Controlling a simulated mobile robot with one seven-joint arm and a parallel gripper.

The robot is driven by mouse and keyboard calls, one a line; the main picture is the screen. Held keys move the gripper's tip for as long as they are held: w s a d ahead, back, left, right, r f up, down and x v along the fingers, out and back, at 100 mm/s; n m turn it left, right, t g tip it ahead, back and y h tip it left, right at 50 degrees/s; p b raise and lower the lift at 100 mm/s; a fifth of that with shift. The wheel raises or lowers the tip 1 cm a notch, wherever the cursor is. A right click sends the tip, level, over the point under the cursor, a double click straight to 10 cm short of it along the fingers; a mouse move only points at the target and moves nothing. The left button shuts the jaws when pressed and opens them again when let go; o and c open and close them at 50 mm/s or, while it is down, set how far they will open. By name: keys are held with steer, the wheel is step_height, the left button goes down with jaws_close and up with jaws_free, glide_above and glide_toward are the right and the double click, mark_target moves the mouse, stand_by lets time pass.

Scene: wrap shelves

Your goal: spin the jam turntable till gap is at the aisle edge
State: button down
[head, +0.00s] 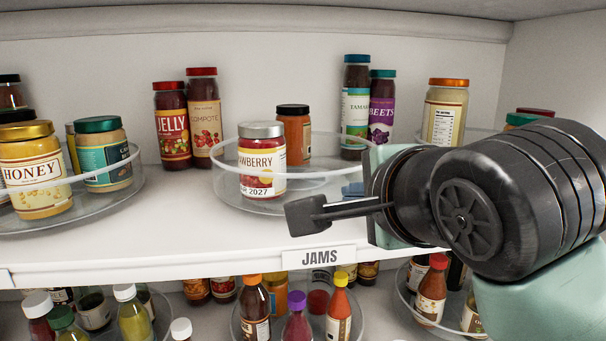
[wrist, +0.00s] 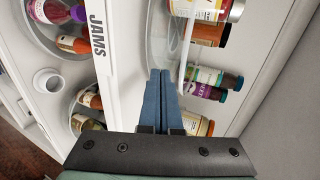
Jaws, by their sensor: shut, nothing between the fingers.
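The jam turntable (head: 238,200) is a clear round tray with a raised rim, above the JAMS label (head: 319,256). A strawberry jam jar (head: 262,165) with a silver lid stands at its front left. An orange-brown jar (head: 294,136) with a black lid stands toward its back. Its right side looks bare, partly hidden by my arm. My gripper (head: 352,188) is shut and empty; its blue fingers show at the turntable's right side. In the wrist view my gripper (wrist: 161,72) has its tips close to the turntable rim (wrist: 184,45); I cannot tell if they touch.
Jelly (head: 172,125) and compote (head: 204,118) jars stand behind left. Tamarind (head: 355,107) and beets (head: 381,112) jars stand behind right. A honey turntable (head: 105,208) is at left. Another jar (head: 445,112) stands behind my arm. Bottles fill the shelf below.

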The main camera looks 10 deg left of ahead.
mark_target(284, 193)
steer(key=shift+w+a, duration=0.5)
steer(key=shift+w, duration=0.25)
steer(key=shift+s, duration=0.1)
stand_by(0.3)
steer(key=shift+s+a+p, duration=0.3)
steer(key=shift+s+a, duration=0.4)
steer(key=shift+a, duration=0.3)
steer(key=shift+s+a, duration=0.15)
steer(key=shift+a, duration=1.1)
steer(key=shift+a, duration=0.1)
steer(key=shift+s+a+p, duration=0.15)
steer(key=shift+a+p, duration=0.3)
steer(key=shift+a, duration=0.7)
